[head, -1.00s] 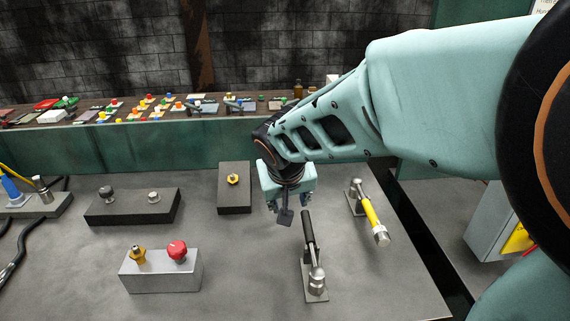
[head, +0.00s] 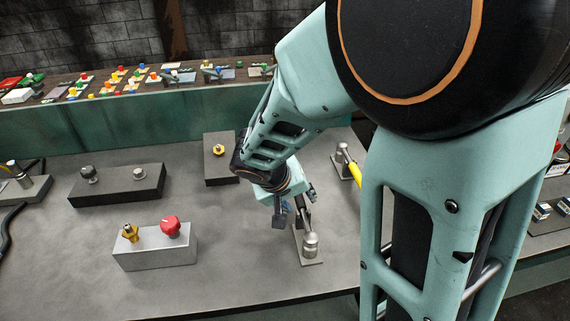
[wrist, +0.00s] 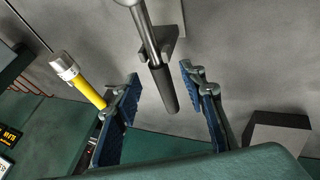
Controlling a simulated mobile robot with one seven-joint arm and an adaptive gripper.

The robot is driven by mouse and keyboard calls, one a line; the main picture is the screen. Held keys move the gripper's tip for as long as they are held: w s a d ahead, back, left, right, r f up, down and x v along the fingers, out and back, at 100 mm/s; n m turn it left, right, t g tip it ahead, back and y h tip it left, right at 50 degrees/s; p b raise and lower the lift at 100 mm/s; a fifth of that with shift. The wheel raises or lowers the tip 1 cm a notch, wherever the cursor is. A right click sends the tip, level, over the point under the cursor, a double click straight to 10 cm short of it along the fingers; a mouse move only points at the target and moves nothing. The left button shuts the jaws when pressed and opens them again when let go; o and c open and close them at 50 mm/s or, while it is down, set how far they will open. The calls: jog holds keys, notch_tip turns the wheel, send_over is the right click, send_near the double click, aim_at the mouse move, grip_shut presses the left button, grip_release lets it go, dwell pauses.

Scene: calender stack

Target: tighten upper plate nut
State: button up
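A brass-coloured nut-like fitting (head: 219,150) sits on a dark block (head: 222,172) at the back middle of the table. I cannot tell whether it is the upper plate nut. My gripper (head: 294,207) is right of and nearer than that block, pointing down over a lever clamp (head: 310,244) with a black handle. In the wrist view, my gripper (wrist: 160,73) is open, and the black handle (wrist: 165,88) lies between its two blue-padded fingers, with gaps on both sides. In the head view the gripper partly hides the handle.
A yellow-handled lever (head: 342,150) stands right of my gripper, partly behind my arm. A grey box with a red knob (head: 170,227) is at front left. A long dark block with two knobs (head: 117,184) lies behind it. The front middle of the table is clear.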

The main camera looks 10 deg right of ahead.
aim_at(300, 203)
jog(key=shift+x, duration=1.95)
jog(key=shift+s, duration=0.1)
jog(key=shift+c, duration=0.4)
grip_shut()
